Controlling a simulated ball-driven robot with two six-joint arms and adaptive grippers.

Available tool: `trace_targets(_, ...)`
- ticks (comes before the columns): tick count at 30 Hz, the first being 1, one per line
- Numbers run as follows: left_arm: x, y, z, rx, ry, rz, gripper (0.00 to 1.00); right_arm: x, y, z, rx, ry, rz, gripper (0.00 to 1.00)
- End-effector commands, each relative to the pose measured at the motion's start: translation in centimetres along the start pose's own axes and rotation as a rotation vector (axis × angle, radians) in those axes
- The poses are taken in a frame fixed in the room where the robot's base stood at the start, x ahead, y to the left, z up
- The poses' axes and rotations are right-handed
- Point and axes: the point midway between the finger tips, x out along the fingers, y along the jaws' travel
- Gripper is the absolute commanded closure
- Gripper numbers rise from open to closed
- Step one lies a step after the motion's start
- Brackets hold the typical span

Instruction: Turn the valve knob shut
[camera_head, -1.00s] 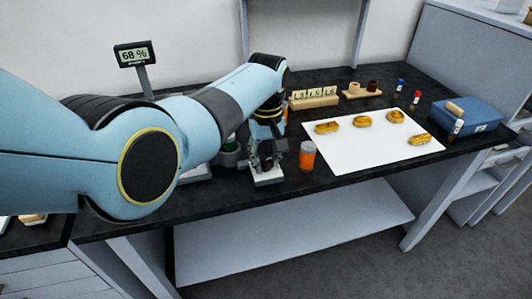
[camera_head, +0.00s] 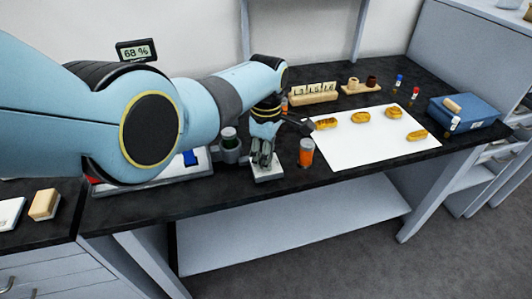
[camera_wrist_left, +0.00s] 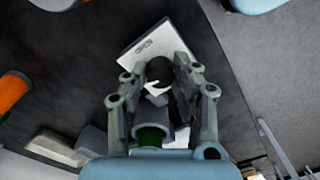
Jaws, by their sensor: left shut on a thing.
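My left gripper (camera_head: 263,153) points down over a small white valve block (camera_head: 268,174) near the front edge of the black bench. In the left wrist view its two fingers (camera_wrist_left: 160,88) are shut on a dark round valve knob (camera_wrist_left: 158,72), which sits between them. My right gripper is not in view.
An orange jar (camera_head: 306,152) stands close right of the gripper. A white sheet (camera_head: 375,145) with several golden pieces lies to the right. A blue box (camera_head: 465,112) is at the far right.

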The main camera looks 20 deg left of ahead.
Motion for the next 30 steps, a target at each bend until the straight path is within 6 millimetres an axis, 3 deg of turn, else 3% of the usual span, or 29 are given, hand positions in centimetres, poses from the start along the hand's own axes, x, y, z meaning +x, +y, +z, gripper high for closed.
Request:
trace_targets(12,-0.08,0.08,-0.11,-0.199,0.000,0.002,1.00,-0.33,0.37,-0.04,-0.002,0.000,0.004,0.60)
trace_targets(29,-0.06,0.06,-0.09,-0.231,-0.001,0.002,1.00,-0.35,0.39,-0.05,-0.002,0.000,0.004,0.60)
trace_targets(30,-0.06,0.06,-0.08,-0.231,-0.001,0.002,0.72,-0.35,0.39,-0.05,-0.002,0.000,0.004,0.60)
